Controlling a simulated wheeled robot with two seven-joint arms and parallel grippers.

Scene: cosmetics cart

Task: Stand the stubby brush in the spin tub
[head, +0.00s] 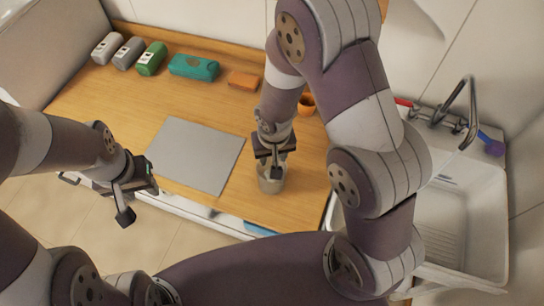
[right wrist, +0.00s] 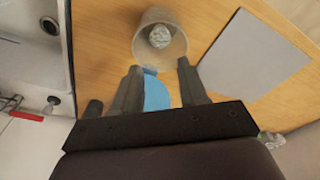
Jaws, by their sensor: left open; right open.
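A grey, cup-like tub (head: 268,184), which I take for the spin tub, stands upright near the counter's front edge, right of the grey mat. It also shows in the right wrist view (right wrist: 143,42). A pale, rounded, speckled top (right wrist: 160,36) shows inside it; it may be the stubby brush, but its handle is hidden. My right gripper (head: 272,160) is just above the tub, open, with nothing between its fingers. In the right wrist view its fingertips (right wrist: 158,80) point at the tub's near side. My left gripper (head: 135,200) is open and empty beyond the counter's front edge.
A grey mat (head: 195,154) lies flat mid-counter. Three small packs, one of them green (head: 151,58), a teal pouch (head: 194,67) and an orange block (head: 243,80) line the back. An orange cup (head: 306,104) stands behind my right arm. A white sink (head: 465,215) is at right.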

